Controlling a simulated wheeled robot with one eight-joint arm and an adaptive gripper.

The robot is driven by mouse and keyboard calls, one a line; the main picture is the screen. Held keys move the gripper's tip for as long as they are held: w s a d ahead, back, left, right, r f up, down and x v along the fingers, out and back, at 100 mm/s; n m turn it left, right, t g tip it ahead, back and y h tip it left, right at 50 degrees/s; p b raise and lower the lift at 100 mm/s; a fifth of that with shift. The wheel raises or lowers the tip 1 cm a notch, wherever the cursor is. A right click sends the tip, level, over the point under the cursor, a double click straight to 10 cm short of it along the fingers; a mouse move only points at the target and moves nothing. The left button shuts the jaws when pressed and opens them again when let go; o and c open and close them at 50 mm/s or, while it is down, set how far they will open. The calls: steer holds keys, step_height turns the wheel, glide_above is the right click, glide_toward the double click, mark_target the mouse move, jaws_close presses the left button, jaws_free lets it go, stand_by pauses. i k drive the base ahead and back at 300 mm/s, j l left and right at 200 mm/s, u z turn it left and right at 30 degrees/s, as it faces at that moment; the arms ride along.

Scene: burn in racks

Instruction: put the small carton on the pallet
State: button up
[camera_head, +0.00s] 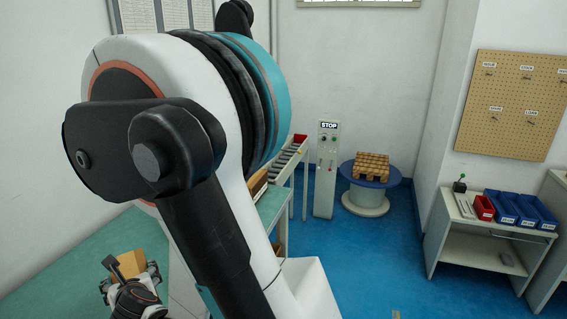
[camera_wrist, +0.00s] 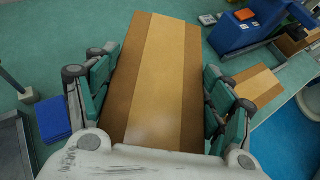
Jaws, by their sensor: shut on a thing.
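A carton (camera_wrist: 150,80) with tan and brown bands fills the middle of the wrist view. My gripper (camera_wrist: 156,88) is shut on it, with green-padded fingers against its left and right sides. In the head view the carton (camera_head: 128,264) shows in my gripper (camera_head: 133,283) at the lower left, over the green bench; the gap below it cannot be judged. The pallet (camera_head: 372,165) is a small slatted wooden one on a round blue-topped stand (camera_head: 350,172) across the room. It looks empty and is far from my gripper.
My arm hides much of the head view. Another carton (camera_wrist: 257,85) lies on the green bench (camera_wrist: 225,160), beside a blue device (camera_wrist: 233,32). A STOP post (camera_head: 326,180) stands left of the stand. Blue floor (camera_head: 375,255) is open before it; a shelf (camera_head: 480,245) stands right.

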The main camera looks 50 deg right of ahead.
mark_target(363, 164)
steer(key=k+z, duration=0.25)
steer(key=k, duration=0.2)
steer(key=k+l+z, duration=0.25)
steer(key=k, duration=0.2)
steer(key=z, duration=1.75)
steer(key=i+j+z, duration=0.25)
steer(key=i, duration=0.35)
steer(key=i+j+z, duration=0.2)
steer(key=i+j, duration=0.6)
steer(key=i, duration=0.2)
steer(key=i+j, duration=0.3)
steer(key=i, duration=0.2)
steer(key=i+j, duration=0.3)
steer(key=i, duration=1.8)
steer(key=i+u, duration=0.3)
steer(key=u, duration=0.15)
steer(key=i+l+u, duration=0.2)
steer(key=u, duration=0.25)
steer(key=i, duration=0.05)
